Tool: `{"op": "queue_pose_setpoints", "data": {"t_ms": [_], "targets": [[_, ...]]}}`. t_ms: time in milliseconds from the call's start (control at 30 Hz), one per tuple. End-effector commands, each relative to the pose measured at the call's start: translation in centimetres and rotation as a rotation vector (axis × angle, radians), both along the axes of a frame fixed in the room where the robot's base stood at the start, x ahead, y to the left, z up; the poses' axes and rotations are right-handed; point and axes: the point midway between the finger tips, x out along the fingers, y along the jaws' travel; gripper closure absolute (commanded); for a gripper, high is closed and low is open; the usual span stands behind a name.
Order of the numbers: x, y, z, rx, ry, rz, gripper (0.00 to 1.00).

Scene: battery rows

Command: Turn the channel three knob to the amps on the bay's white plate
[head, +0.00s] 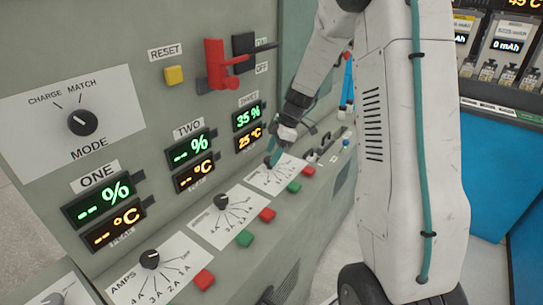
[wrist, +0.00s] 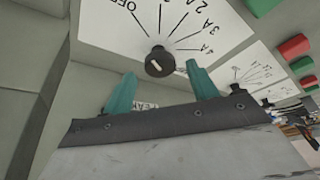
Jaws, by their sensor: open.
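The channel three dial plate (head: 270,180) is white with printed amp marks and sits under the THREE displays (head: 248,127), which read 35 % and 25 °C. My gripper (head: 274,158) is over this plate and hides most of its knob in the head view. In the wrist view, the black knob (wrist: 159,62) lies between and just beyond the two teal fingertips of my open gripper (wrist: 161,72). A gap shows on both sides. The dial lines fan out from the knob, with OFF at upper left and amp marks to the right.
Channel one's knob (head: 150,259) and channel two's knob (head: 221,202) stand nearer on the same ledge. Red and green buttons (head: 267,215) line its edge. At far right, bays have white (head: 515,32) and yellow plates above mAh displays; the white plate's text is too small to read surely.

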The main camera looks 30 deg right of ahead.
Motion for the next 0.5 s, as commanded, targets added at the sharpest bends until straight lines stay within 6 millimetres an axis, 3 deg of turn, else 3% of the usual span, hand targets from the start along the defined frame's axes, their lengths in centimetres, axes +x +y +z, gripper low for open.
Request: {"op": "queue_pose_setpoints", "data": {"t_ms": [133, 433, 467, 500], "targets": [[0.2, 0.5, -1.3, 0.001, 0.001, -0.001, 0.42], [0.2, 0.6, -1.6, 0.000, 0.000, -0.001, 0.42], [0.2, 0.6, -1.6, 0.000, 0.000, -0.001, 0.44], [0.2, 0.6, -1.6, 0.000, 0.000, -0.001, 0.56]]}}
